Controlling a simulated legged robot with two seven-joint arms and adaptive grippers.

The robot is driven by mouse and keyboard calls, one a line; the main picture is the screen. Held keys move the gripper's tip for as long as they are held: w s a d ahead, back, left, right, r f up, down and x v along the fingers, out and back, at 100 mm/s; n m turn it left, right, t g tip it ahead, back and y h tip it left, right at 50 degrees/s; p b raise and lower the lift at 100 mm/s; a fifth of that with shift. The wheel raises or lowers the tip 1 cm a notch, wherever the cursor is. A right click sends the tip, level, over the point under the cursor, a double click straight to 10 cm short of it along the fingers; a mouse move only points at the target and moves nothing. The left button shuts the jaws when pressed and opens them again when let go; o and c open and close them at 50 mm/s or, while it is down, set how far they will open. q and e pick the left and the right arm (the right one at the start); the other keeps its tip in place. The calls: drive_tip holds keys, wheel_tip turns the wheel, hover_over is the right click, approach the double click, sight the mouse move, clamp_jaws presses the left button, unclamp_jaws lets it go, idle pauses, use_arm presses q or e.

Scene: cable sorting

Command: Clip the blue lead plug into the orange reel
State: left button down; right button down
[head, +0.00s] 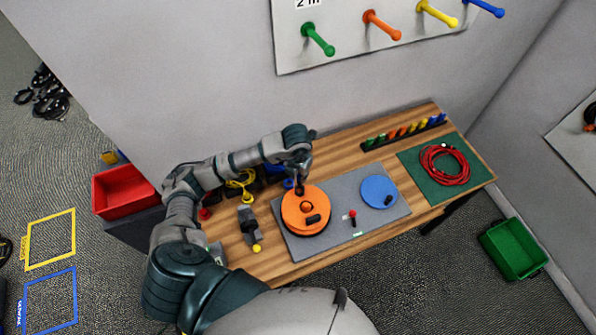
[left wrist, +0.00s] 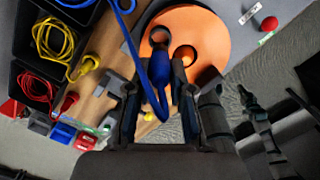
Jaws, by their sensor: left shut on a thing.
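My left gripper (head: 300,187) is over the reel's far edge. In the left wrist view it is shut on the blue lead plug (left wrist: 160,70), whose blue cable runs up and away to the left. The plug overlaps the reel's edge in that view; I cannot tell whether they touch. I do not make out my right gripper.
A blue disc (head: 379,191) and a small red-tipped piece (head: 352,215) are on the mat (head: 339,191) right of the reel. A green mat (head: 412,164) with a coiled red cable (head: 444,167) is farther right. Black bins with yellow cable (left wrist: 52,45) and red cable (left wrist: 32,88) stand left.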

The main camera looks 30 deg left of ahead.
sight(299, 184)
use_arm(q)
drive_tip(key=shift+a+f+b, duration=0.15)
drive_tip(key=shift+f+b, duration=0.65)
drive_tip(key=shift+f, duration=0.55)
drive_tip(key=shift+f+b, duration=1.5)
drive_tip(key=shift+f, duration=0.55)
drive_tip(key=c, duration=1)
unclamp_jaws()
drive_tip(key=shift+o, duration=0.2)
drive_tip(key=shift+r, duration=0.1)
wheel_tip(299, 184, up, 12)
drive_tip(key=s, duration=0.1)
drive_tip(key=shift+f, duration=0.2)
